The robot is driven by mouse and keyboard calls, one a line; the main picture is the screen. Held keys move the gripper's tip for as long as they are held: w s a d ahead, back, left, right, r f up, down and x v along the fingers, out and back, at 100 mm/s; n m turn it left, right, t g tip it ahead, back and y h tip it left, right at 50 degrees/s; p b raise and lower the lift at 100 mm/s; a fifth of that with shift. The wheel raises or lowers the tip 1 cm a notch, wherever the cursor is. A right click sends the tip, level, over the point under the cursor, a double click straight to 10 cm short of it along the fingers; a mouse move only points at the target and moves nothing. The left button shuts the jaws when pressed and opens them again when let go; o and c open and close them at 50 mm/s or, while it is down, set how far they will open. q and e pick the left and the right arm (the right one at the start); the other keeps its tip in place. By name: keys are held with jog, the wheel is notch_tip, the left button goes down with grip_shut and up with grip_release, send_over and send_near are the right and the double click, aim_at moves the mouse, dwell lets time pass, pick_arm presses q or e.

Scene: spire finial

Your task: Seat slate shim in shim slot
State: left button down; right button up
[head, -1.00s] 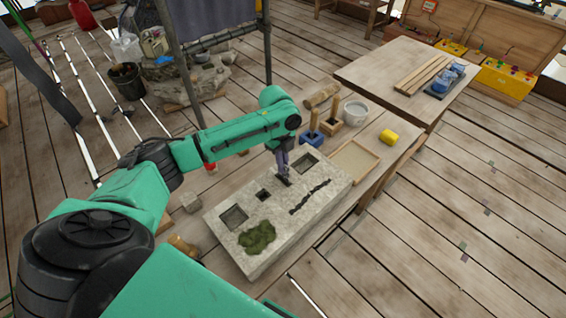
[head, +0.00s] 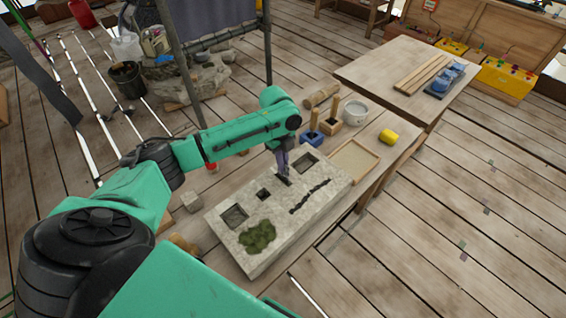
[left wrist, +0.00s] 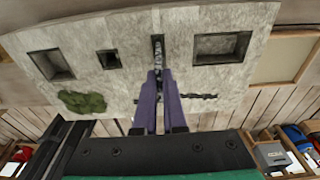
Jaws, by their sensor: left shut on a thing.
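A pale stone block (head: 290,222) holds several dark recesses; the narrow one is the shim slot (left wrist: 157,42). My left gripper (head: 283,172) points down at this slot from above, its purple fingers (left wrist: 159,75) close together and lined up with the slot's near end. It is shut on the slate shim, a thin dark piece mostly hidden between the fingertips. I cannot tell how deep the shim sits in the slot. My right gripper is not in view.
The block also has square pockets (left wrist: 222,47), green moss (head: 257,237) and a dark crack (head: 311,196). Behind it stand a shallow tray (head: 376,148), a yellow item (head: 388,136), a white bowl (head: 356,109) and a blue holder (head: 311,138).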

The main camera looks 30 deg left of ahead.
aim_at(284, 178)
pick_arm(q)
jog(key=shift+p, duration=0.3)
jog(key=shift+f+b, duration=1.15)
jog(key=shift+f, duration=0.95)
jog(key=c, duration=0.9)
grip_release()
jog(key=shift+r, duration=0.1)
jog(key=r+b, duration=0.1)
jog(key=r, duration=0.3)
jog(key=a+r+b, duration=0.1)
jog(key=r, duration=0.4)
jog(key=r+b, duration=0.1)
jog(key=r, duration=0.4)
jog(key=shift+w+a+r, duration=0.2)
jog(key=shift+w+a, duration=0.1)
jog(key=shift+f, duration=0.1)
